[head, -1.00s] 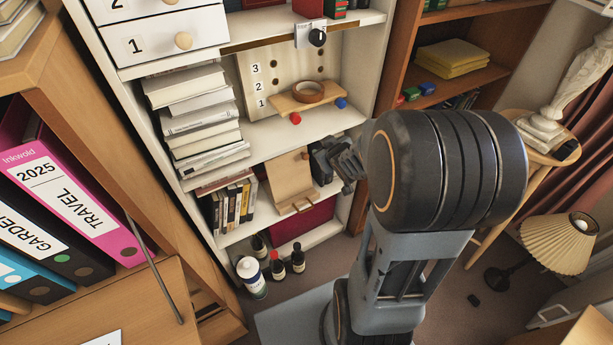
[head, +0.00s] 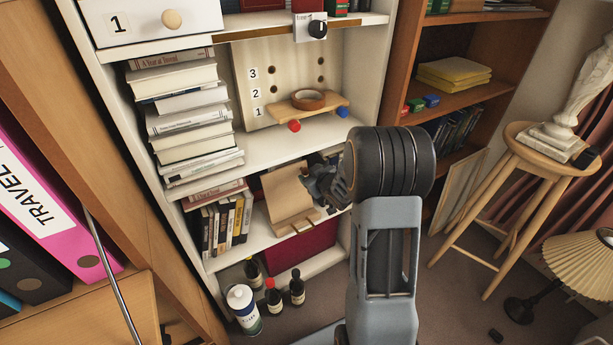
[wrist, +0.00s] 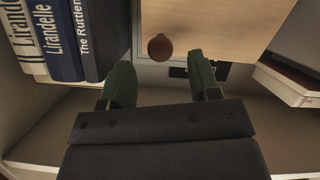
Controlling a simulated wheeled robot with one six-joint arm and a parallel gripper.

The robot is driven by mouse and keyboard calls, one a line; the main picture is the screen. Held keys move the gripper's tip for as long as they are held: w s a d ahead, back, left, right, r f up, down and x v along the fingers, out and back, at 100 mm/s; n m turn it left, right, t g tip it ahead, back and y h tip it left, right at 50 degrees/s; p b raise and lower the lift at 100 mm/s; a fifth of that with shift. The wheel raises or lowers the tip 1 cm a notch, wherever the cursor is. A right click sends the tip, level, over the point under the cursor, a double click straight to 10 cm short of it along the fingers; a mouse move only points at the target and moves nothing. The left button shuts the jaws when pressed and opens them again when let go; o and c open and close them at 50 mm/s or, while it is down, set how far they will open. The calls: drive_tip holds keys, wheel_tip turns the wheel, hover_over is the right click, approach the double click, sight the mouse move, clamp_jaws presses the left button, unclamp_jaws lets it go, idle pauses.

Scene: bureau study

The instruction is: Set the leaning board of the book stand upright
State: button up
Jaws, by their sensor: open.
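The book stand's leaning board (head: 287,190) is a pale wooden panel on a lower shelf, tilted back, with a small ledge (head: 302,227) at its foot. My gripper (head: 313,182) is at the board's right side in the head view and covers part of it. In the wrist view my gripper (wrist: 161,72) is open, its two green-padded fingers apart with nothing between them. A round brown knob (wrist: 160,47) lies just beyond the fingertips, near the edge of the pale board (wrist: 235,25). I cannot tell whether the fingers touch anything.
Upright books (head: 228,222) stand left of the stand, and they also show in the wrist view (wrist: 62,40). A shelf with a pegboard (head: 297,75) and small ledge is above. Bottles (head: 273,297) stand on the floor below. A wooden stool (head: 500,190) is at right.

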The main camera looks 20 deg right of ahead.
sight(307, 172)
drive_tip(key=shift+b+x, duration=0.35)
drive_tip(key=shift+x, duration=1.65)
drive_tip(key=shift+c, duration=0.2)
clamp_jaws()
